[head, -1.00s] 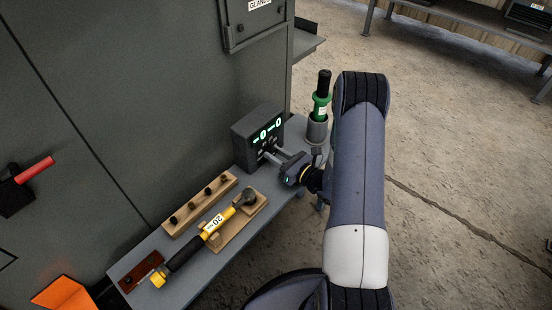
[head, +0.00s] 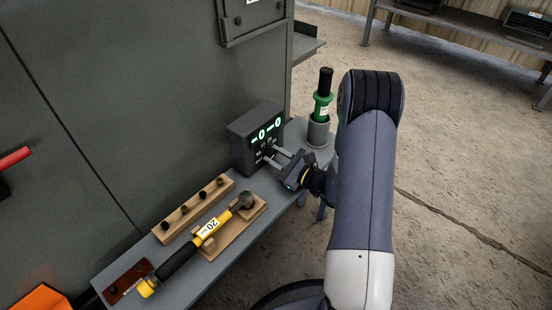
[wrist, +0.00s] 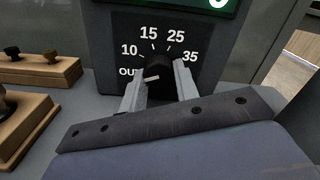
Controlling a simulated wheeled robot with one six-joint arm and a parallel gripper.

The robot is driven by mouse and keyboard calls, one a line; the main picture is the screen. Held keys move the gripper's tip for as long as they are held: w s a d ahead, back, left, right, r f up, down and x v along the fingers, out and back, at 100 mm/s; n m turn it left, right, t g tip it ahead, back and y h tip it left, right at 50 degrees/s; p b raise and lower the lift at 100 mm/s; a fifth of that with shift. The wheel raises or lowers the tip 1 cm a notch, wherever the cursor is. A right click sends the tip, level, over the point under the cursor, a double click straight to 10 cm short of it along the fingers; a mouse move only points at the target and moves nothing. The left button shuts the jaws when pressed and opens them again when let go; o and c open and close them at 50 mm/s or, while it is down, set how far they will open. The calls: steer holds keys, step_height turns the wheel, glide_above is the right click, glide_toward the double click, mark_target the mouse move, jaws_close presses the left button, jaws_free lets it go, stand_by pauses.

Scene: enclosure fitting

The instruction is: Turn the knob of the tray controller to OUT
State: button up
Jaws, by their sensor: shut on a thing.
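The tray controller (head: 243,146) is a dark box with lit green displays, on the far end of the bench against the cabinet. Its black knob (wrist: 158,66) shows in the wrist view, on a dial marked OUT, 10, 15, 25 and 35. A white pointer mark on the knob points left and slightly down, at the OUT side of the dial. My gripper (wrist: 160,84) is shut on the knob, with one finger on each side. In the head view my gripper (head: 272,156) reaches the controller's front from the right. The knob is hard to make out there.
The bench (head: 190,283) also holds a wooden block with dark pegs (head: 190,212), a yellow tool marked 20 (head: 207,231) on a wooden cradle, and a green tool (head: 323,103) in a grey cup (head: 318,133). The cabinet (head: 130,90) stands behind. Open floor lies to the right.

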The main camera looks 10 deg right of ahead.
stand_by(0.3)
steer(key=o, duration=1)
steer(key=shift+c, duration=0.2)
steer(key=shift+s, duration=0.1)
steer(key=p+v, duration=0.1)
steer(key=v, duration=0.9)
steer(key=shift+s+d+p, duration=0.2)
steer(key=shift+s+p, duration=0.05)
steer(key=shift+p, duration=0.15)
steer(key=shift+w, duration=0.1)
steer(key=b+x, duration=0.1)
steer(key=x, duration=0.8)
steer(key=shift+w+a+b, duration=0.3)
steer(key=shift+b, duration=0.05)
steer(key=shift+w+a, duration=0.25)
steer(key=shift+w, duration=0.15)
